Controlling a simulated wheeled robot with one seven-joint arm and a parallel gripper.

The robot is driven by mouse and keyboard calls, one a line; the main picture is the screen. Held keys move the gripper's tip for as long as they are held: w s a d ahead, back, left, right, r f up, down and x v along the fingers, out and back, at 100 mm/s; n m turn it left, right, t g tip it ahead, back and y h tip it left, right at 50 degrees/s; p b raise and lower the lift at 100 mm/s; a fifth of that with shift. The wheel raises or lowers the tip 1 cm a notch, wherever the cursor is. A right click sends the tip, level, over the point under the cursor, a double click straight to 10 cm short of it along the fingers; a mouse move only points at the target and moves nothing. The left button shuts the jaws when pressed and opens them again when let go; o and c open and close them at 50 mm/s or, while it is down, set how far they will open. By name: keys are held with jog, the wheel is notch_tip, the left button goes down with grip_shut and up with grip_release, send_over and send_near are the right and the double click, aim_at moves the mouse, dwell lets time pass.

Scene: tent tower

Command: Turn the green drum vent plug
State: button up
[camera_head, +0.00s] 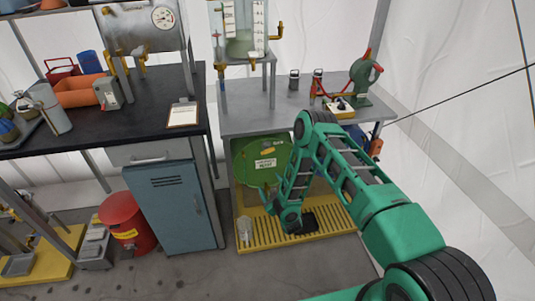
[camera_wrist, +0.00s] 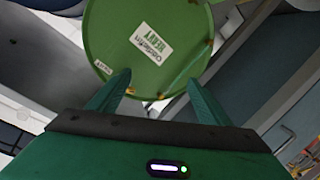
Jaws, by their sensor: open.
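The green drum (camera_head: 245,150) is under the grey bench, with its round end and a white label facing out. In the wrist view the drum end (camera_wrist: 110,25) fills the upper middle, with the label and small rust-coloured marks near its rim. I cannot clearly make out the vent plug among these marks. My gripper (camera_head: 267,190) is low in front of the drum, partly hidden by my arm. In the wrist view my gripper (camera_wrist: 158,78) is open, its two fingers pointing toward the lower part of the drum end, with nothing seen held between them.
A yellow slatted platform (camera_head: 262,236) is below the drum. A blue cabinet (camera_head: 168,205) and red bin (camera_head: 127,220) stand to the left. The grey bench top (camera_head: 250,118) is above, carrying a green hand-wheel device (camera_head: 360,80). Grey floor lies in front.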

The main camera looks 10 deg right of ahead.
aim_at(268, 150)
jog(key=w+d+r+m+t+h, duration=0.2)
jog(key=w+r+m, duration=0.15)
jog(key=r, duration=0.45)
jog(key=w, duration=1)
jog(key=shift+w+a+r, duration=0.1)
jog(key=shift+w+a, duration=0.05)
jog(key=shift+w, duration=0.1)
jog(key=shift+c, duration=0.6)
jog(key=c, duration=0.9)
jog(key=shift+m, duration=0.25)
